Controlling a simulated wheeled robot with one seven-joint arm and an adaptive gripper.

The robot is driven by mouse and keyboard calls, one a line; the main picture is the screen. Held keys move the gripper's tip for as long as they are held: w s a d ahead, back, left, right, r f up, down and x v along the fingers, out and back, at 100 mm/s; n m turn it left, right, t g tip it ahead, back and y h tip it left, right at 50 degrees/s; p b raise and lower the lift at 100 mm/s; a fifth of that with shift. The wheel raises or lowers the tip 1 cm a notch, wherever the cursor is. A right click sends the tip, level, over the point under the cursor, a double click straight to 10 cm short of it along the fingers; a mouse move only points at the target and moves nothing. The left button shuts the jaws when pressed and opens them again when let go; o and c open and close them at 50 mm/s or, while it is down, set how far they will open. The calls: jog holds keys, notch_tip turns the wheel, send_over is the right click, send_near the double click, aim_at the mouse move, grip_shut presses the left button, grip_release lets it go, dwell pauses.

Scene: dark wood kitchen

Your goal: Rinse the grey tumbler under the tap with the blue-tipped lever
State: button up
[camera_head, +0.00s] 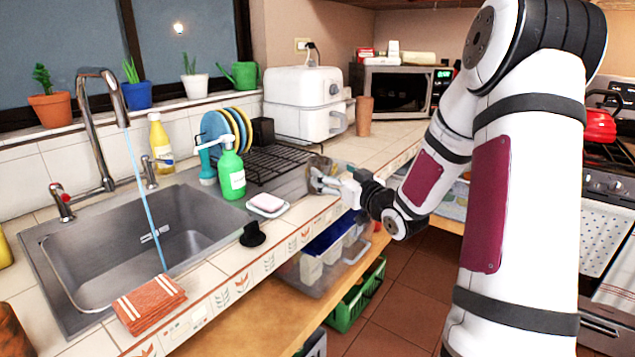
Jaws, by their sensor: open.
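A grey-brown tumbler (320,163) stands on the counter at the right end of the drainer area, partly hidden by my gripper. My gripper (318,181) is open, with its fingers at the tumbler's near side; I cannot tell whether they touch it. The tall metal tap (92,120) arches over the steel sink (190,215) at left. A thin blue stream of water (146,200) runs from its spout into the sink. A lever with a red tip (62,203) is left of the tap. Another lever (149,172) is right of it, with a bluish tip near the yellow bottle.
A green soap bottle (231,172), a soap dish (267,205) and a black stopper (253,235) stand between sink and gripper. A black rack (272,163) and plates (215,128) are behind. A folded orange cloth (149,303) lies at the sink's front.

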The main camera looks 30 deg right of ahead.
aim_at(314, 158)
jog(key=w, duration=0.3)
jog(key=shift+w, duration=0.3)
jog(key=w, duration=0.2)
jog(key=w+d+b, duration=0.1)
jog(key=w, duration=0.2)
jog(key=shift+r, duration=0.1)
jog(key=c, duration=1.4)
